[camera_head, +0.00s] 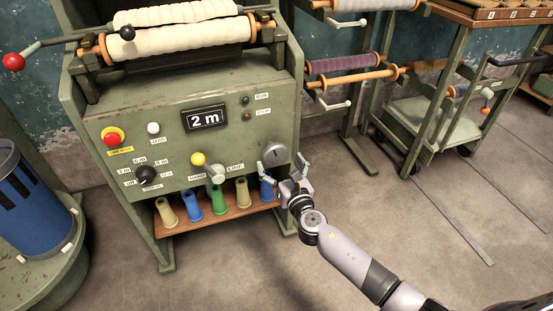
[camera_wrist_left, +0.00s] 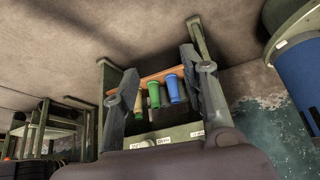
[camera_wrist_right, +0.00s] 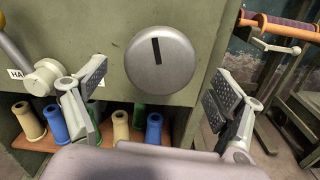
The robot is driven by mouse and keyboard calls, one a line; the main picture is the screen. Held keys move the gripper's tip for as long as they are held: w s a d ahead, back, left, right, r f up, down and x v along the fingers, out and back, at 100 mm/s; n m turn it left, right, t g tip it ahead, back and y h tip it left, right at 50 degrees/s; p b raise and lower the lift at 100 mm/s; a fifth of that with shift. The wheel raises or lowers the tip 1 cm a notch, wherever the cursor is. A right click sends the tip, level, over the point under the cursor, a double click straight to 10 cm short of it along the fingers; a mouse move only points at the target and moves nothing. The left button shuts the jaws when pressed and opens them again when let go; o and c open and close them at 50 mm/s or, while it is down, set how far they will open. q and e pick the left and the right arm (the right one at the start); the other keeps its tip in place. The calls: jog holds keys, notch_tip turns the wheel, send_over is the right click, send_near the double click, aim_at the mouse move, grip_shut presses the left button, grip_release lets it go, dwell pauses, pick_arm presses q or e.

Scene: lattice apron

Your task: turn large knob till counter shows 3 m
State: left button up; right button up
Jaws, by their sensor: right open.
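The large knob (camera_head: 275,153) is a grey disc at the lower right of the green machine's front panel. It shows large in the right wrist view (camera_wrist_right: 160,60), with a dark pointer mark near its top, almost vertical. The counter (camera_head: 206,118) reads "2 m". My right gripper (camera_head: 284,170) is open and empty at the knob, its fingers spread to the knob's lower left and lower right in the right wrist view (camera_wrist_right: 160,86); I see no contact. My left gripper (camera_wrist_left: 158,68) is open and empty in its own wrist view, and out of the head view.
Coloured spools stand on a wooden shelf (camera_head: 222,215) below. Floor at right is mostly clear.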

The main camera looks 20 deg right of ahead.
aim_at(277, 158)
jog(key=shift+w, duration=1.5)
pick_arm(q)
jog(key=w+t, duration=0.1)
jog(key=w+d+r, duration=0.1)
jog(key=w, duration=0.1)
jog(key=shift+r+t, duration=0.15)
jog(key=shift+t, duration=0.25)
pick_arm(e)
jog(key=shift+c, duration=0.6)
jog(key=c, duration=1)
jog(key=shift+c, duration=0.2)
pick_arm(q)
jog(key=shift+w+b, duration=0.1)
jog(key=shift+b, duration=0.2)
